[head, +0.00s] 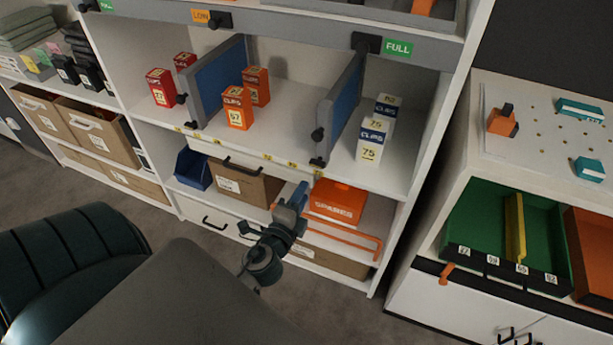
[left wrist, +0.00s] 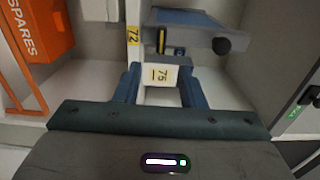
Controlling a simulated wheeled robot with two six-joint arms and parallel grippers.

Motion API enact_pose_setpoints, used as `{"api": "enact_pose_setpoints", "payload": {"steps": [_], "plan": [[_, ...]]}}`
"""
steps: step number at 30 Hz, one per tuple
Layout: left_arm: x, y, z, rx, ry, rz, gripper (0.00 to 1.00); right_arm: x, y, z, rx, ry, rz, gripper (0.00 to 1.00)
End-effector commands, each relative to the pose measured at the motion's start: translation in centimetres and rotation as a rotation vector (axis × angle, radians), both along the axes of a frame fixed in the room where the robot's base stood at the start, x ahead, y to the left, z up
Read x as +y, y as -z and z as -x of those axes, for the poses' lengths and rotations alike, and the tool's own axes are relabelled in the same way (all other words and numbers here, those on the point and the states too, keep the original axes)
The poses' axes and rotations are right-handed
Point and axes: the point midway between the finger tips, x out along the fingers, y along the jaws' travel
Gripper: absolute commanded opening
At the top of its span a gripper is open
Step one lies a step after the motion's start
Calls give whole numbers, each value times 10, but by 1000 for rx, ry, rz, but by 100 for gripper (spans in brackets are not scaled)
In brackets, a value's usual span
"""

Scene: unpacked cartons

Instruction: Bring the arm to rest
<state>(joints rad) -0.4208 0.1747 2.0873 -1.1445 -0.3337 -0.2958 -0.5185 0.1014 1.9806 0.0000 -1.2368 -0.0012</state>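My left gripper (head: 297,195) is in front of the white shelf unit (head: 418,190), near the orange SPARES box (head: 338,202), and points up towards the shelf. In the left wrist view its two blue fingers (left wrist: 160,75) stand apart. My right gripper is not in view.
Blue dividers (head: 220,80) split the shelf, with orange boxes (head: 237,108) in the middle bay and red boxes (head: 161,88) at left. A brown carton (head: 246,184) and blue bin (head: 193,170) sit below. A white cabinet with a green tray (head: 482,215) stands at right.

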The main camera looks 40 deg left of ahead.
Motion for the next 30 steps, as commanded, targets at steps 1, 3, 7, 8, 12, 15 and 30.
{"api": "enact_pose_setpoints", "payload": {"steps": [1,3,7,8,12,15,30], "plan": [[-1,0,2,-1,0,0,36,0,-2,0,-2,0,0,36],[-1,-1,4,-1,0,0,36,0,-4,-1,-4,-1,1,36],[-1,-1,4,-1,0,0,36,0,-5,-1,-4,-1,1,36],[-1,-1,4,-1,0,0,36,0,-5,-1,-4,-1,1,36],[-1,-1,4,-1,0,0,36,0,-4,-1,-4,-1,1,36],[-1,-1,4,-1,0,0,36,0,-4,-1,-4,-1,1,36],[18,169,30,331,-142,419,36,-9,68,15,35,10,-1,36]]}}
